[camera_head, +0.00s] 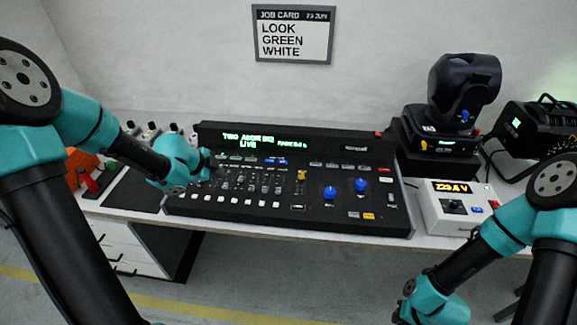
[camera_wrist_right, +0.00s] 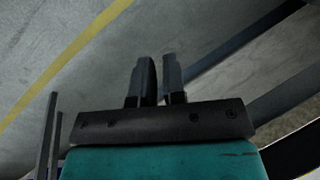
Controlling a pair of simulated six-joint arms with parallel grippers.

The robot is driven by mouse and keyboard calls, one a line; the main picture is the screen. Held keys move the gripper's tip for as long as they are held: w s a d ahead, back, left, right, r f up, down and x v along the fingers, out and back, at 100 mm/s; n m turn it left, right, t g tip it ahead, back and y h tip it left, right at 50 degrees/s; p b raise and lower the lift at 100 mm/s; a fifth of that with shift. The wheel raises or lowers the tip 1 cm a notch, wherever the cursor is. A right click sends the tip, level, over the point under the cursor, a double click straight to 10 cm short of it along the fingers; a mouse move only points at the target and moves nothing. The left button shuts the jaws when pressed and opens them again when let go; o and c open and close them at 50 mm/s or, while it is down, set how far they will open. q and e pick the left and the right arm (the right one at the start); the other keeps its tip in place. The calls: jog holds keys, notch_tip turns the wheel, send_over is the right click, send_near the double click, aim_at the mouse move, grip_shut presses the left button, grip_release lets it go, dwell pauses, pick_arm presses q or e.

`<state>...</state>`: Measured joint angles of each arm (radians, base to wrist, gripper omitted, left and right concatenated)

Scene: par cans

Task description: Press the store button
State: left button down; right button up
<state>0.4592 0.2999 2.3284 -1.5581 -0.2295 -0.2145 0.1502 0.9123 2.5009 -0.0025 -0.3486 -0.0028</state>
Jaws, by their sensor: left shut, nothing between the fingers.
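The black lighting console (camera_head: 300,225) lies on the table, with a green-lit screen (camera_head: 262,142) reading "TWO ADDR 002" and "LIVE". Its buttons include a red one at the right, blue ones near the top left, orange ones at the lower right and rows of white ones. Their labels are too small to read, so I cannot tell which is the store button. My left gripper (camera_head: 211,166) is shut and empty over the console's left part; contact cannot be told. My right gripper (camera_head: 399,308) is low, in front of the table; its fingers (camera_wrist_right: 160,80) stand slightly apart and empty.
A job card (camera_head: 293,35) on the wall reads "LOOK GREEN WHITE". A moving-head light (camera_head: 464,95) stands back right, behind a white box (camera_head: 460,208) with an orange display. The console has faders and blue knobs.

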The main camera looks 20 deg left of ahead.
grip_shut()
dwell(1.4)
